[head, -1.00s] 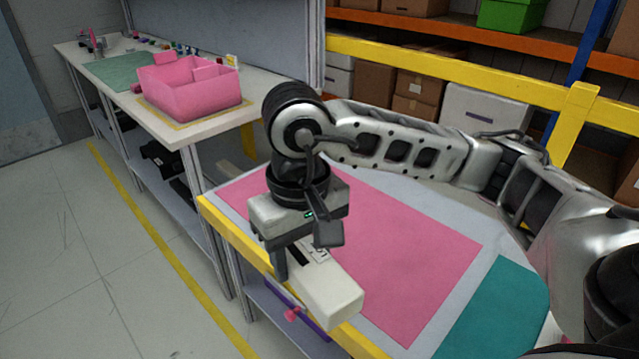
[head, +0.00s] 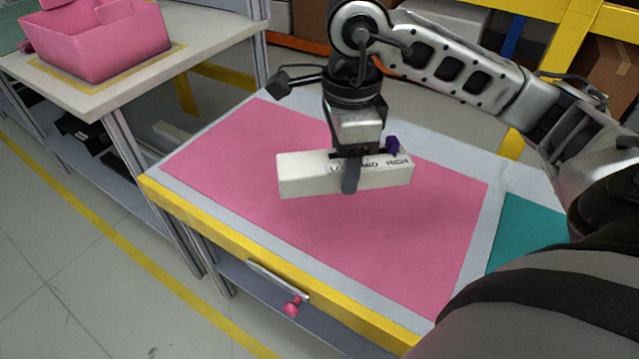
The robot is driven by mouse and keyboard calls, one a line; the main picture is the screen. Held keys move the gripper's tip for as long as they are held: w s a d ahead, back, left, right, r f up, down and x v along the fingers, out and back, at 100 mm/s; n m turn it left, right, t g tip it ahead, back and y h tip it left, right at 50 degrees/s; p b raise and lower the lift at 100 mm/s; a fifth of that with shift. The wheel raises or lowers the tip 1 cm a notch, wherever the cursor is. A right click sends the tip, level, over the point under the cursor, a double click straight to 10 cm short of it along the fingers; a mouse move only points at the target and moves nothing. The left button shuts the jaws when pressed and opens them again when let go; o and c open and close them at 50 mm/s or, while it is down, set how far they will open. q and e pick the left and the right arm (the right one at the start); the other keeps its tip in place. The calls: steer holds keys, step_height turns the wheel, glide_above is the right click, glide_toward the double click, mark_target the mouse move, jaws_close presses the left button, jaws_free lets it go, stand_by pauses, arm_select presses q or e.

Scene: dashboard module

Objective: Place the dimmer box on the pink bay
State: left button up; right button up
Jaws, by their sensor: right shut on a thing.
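The dimmer box (head: 300,178) is a long cream-white block with black lettering and a small purple knob (head: 393,145) at its right end. My right gripper (head: 350,180) is shut on its middle, with one dark finger in front of the box. The box lies over the middle of the pink bay (head: 330,235), a large pink rectangle on the table. I cannot tell whether the box touches the bay or is just above it. My left gripper is not in view.
A teal area (head: 528,232) lies right of the pink bay. The table has a yellow front edge (head: 240,258), with a pink knob (head: 292,305) below it. A pink bin (head: 110,40) stands on the bench at the upper left. The pink bay around the box is clear.

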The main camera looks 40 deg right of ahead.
steer(key=m, duration=0.2)
steer(key=d+f+m+b, duration=0.1)
steer(key=m, duration=0.1)
steer(key=d+m, duration=0.1)
steer(key=m, duration=0.1)
steer(key=shift+s+d+f+m, duration=0.15)
steer(key=shift+d+f+m, duration=0.05)
steer(key=shift+f+m, duration=0.2)
steer(key=shift+d+m, duration=0.15)
steer(key=shift+m, duration=0.35)
steer(key=shift+w+f, duration=0.1)
steer(key=shift+w, duration=0.15)
steer(key=shift+m, duration=0.3)
steer(key=w+f, duration=0.3)
steer(key=w, duration=0.1)
steer(key=w+f, duration=0.3)
steer(key=w, duration=0.1)
steer(key=w+f+b, duration=0.1)
steer(key=w+f, duration=0.2)
steer(key=w, duration=0.2)
steer(key=shift+d, duration=0.3)
steer(key=shift+w+f, duration=0.3)
steer(key=shift+f, duration=0.2)
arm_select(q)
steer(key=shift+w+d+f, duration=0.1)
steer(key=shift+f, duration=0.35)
arm_select(e)
steer(key=shift+f, duration=1.4)
